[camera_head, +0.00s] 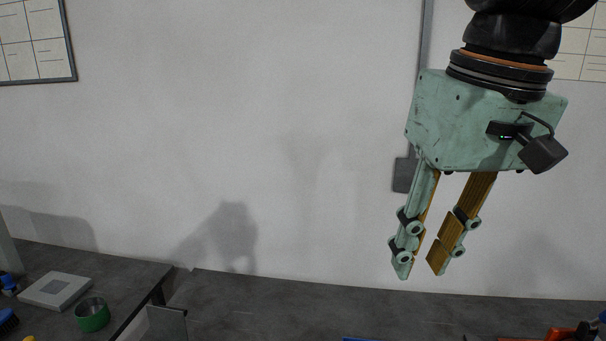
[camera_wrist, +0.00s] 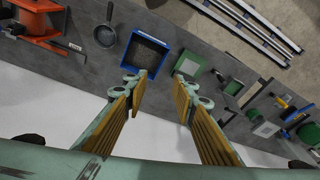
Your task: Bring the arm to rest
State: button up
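My gripper (camera_head: 418,270) hangs fingers-down at the right of the head view, in front of the white wall. Its two fingers are apart with nothing between them. In the wrist view my gripper (camera_wrist: 157,82) also shows its two fingers spread, with yellow-brown pads and empty space between. The fingertips are above the bench and touch nothing that I can see.
In the wrist view, a blue tray (camera_wrist: 129,50), a round dark pan (camera_wrist: 105,36), an orange device (camera_wrist: 38,27) and green parts lie on the grey bench. In the head view, a green ring (camera_head: 92,316) and a square plate (camera_head: 57,289) lie at lower left.

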jog(key=s+d+f+m+t, duration=0.1)
jog(key=s+d+f, duration=0.1)
jog(key=s, duration=0.4)
jog(key=s+d+f, duration=0.2)
jog(key=s+f, duration=0.3)
jog(key=s, duration=0.1)
jog(key=shift+d+f+m+t+h+b, duration=0.15)
jog(key=shift+d+m+t+h+b, duration=0.2)
jog(key=shift+m+t+h, duration=0.05)
